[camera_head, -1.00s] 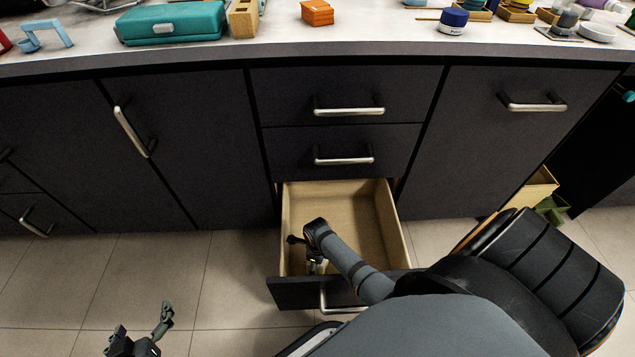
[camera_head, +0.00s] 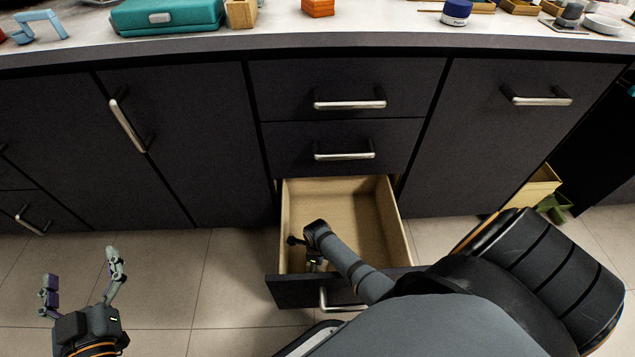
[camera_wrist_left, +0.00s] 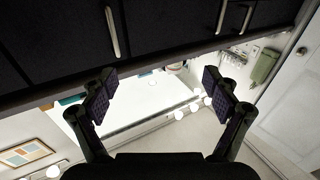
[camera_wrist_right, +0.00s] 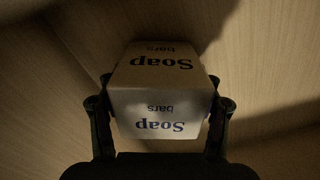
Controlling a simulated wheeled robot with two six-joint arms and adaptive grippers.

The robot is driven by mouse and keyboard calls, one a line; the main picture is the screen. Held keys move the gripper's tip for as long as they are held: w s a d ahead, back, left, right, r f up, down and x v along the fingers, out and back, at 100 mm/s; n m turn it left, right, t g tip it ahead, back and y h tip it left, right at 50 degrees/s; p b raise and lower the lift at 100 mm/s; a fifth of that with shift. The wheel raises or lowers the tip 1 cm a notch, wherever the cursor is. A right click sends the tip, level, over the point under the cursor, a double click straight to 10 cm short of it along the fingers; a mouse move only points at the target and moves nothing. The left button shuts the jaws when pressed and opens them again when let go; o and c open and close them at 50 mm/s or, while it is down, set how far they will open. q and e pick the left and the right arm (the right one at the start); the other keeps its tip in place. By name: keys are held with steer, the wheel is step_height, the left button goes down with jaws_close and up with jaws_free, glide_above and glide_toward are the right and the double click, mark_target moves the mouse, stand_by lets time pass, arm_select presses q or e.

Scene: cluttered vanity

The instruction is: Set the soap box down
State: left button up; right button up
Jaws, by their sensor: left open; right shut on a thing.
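The soap box (camera_wrist_right: 158,90) is a pale carton with dark "Soap bars" lettering, seen upside down in the right wrist view. My right gripper (camera_wrist_right: 163,104) is shut on it, one finger on each side. Wood-coloured drawer surfaces lie close around the box; I cannot tell whether it touches the bottom. In the head view my right arm reaches down into the open drawer (camera_head: 350,205), and the box is hidden there. My left gripper (camera_head: 80,268) is open and empty above the floor at the lower left.
The dark cabinet (camera_head: 190,150) has shut drawers above the open one. On the countertop (camera_head: 380,28) stand a teal case (camera_head: 168,16), a wooden block (camera_head: 241,13), an orange box (camera_head: 318,8) and a blue-lidded jar (camera_head: 456,12). The floor left of the drawer is clear.

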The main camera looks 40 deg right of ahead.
arm_select(q)
steer(key=shift+r, duration=0.3)
arm_select(e)
steer(key=shift+f, duration=0.1)
steer(key=o, duration=1.3)
arm_select(q)
steer(key=shift+r, duration=0.1)
